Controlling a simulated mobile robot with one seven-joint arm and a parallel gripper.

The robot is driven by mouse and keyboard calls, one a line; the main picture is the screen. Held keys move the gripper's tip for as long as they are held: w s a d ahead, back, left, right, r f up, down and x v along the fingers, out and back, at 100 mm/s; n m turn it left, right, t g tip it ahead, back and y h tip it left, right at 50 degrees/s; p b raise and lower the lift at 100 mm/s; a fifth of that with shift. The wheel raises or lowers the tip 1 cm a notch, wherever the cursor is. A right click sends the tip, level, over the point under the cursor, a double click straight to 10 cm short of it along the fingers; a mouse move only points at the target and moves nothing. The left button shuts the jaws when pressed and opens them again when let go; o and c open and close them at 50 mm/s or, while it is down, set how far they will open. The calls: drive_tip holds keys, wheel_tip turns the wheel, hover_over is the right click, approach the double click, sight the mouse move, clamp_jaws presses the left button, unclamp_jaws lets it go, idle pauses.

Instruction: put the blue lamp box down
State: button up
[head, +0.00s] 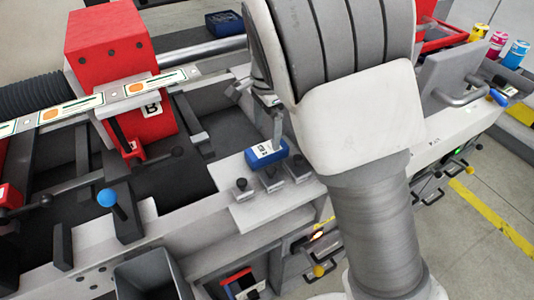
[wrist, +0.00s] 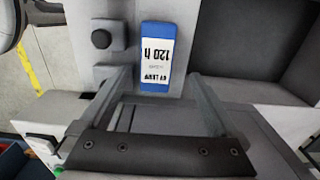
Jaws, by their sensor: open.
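The blue lamp box (head: 265,159), with a white label on top, appears to rest on the light grey ledge (head: 250,214), just behind the black knobs. In the wrist view the lamp box (wrist: 150,84) lies at upper centre, its label reading "120 h" upside down. My gripper (wrist: 158,76) is open. Its two fingers stand apart to the left and right of the box's near end, with a gap visible on each side. In the head view my arm hides most of the gripper; one grey finger shows just above the box.
Black knobs on grey blocks (head: 270,178) stand close in front of the box. A red unit marked B (head: 152,112) and a label strip (head: 110,97) are at left. A grey bin (head: 150,275) sits below.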

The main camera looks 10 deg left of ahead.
sight(269, 148)
drive_tip(key=f, duration=0.6)
drive_tip(key=shift+s+d+f, duration=0.2)
drive_tip(key=shift+d+f, duration=0.1)
clamp_jaws()
